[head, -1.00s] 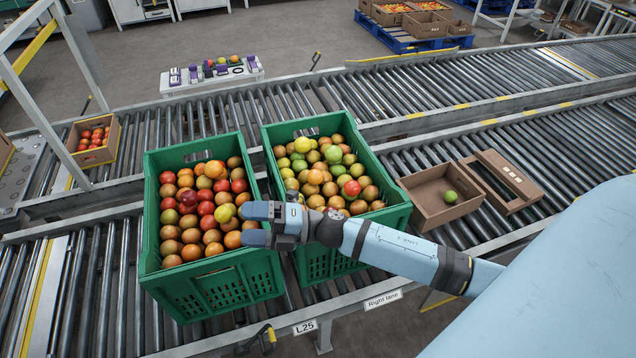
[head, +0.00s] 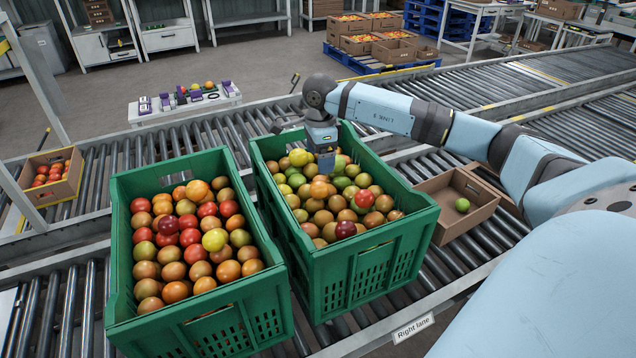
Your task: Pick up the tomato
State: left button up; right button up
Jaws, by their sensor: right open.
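Tomatoes in red, orange, brown, green and yellow fill two green crates. In the left crate (head: 276,300), a yellow tomato (head: 214,240) lies among red and brown ones. In the right crate (head: 425,225), a dark red tomato (head: 345,229) and a red tomato (head: 364,198) lie near the front right. Which tomato is meant, I cannot tell. My right gripper (head: 326,168) is open and points down over the back middle of the right crate, close above the fruit. It hides some tomatoes behind it. My left gripper is out of view.
A cardboard box (head: 475,220) with one green tomato (head: 462,205) stands right of the crates. A small box of red tomatoes (head: 52,172) is at far left. Roller conveyors (head: 40,310) run beneath. A white stand (head: 190,105) with coloured fruit is behind.

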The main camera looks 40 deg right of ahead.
aim_at(320, 183)
jog(key=f, duration=0.5)
jog(key=f+b, duration=0.1)
jog(key=f, duration=0.4)
jog(key=shift+s+a+b, duration=0.15)
jog(key=shift+a+b, duration=0.05)
jog(key=shift+b, duration=0.1)
jog(key=c, duration=0.8)
